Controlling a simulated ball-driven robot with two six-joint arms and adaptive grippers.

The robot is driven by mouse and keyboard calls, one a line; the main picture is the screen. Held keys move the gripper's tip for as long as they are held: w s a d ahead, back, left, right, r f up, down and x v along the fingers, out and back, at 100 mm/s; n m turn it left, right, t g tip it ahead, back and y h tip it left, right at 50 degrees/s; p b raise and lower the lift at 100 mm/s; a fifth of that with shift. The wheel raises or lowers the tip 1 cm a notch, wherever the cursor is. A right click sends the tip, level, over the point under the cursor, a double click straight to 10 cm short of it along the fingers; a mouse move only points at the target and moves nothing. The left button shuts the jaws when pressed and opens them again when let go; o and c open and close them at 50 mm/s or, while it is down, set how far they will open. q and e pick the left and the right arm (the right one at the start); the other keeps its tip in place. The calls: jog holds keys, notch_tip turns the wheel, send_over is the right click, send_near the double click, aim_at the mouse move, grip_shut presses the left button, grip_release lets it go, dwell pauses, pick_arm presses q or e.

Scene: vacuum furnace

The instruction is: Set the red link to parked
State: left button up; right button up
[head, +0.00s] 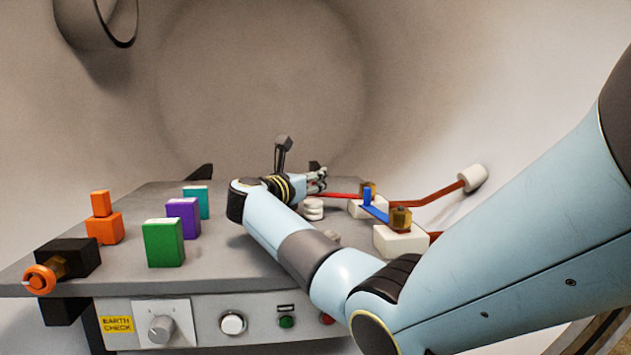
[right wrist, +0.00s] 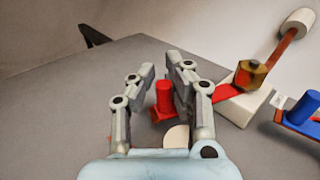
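The red link (head: 342,195) is a flat bar running left from the brass nut (right wrist: 250,74) on the back white block. Its upright red peg (right wrist: 164,97) stands at its free end in the right wrist view. My right gripper (head: 319,181) is at that free end. In the right wrist view its two fingers (right wrist: 161,76) are spread, one on each side of the peg. The right finger overlaps the peg's edge in the picture; I cannot tell whether it touches. My left gripper is not in view.
A blue link (head: 374,213) with a peg is fixed at the front white block (head: 394,240), close to the right arm. Green (head: 164,243), purple (head: 183,217), teal (head: 197,202) and orange (head: 105,229) blocks stand on the left. Curved chamber walls surround the bench.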

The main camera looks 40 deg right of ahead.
jog(key=o, duration=0.4)
jog(key=shift+o, duration=0.2)
jog(key=v, duration=0.7)
jog(key=shift+a, duration=0.2)
jog(key=shift+c, duration=0.3)
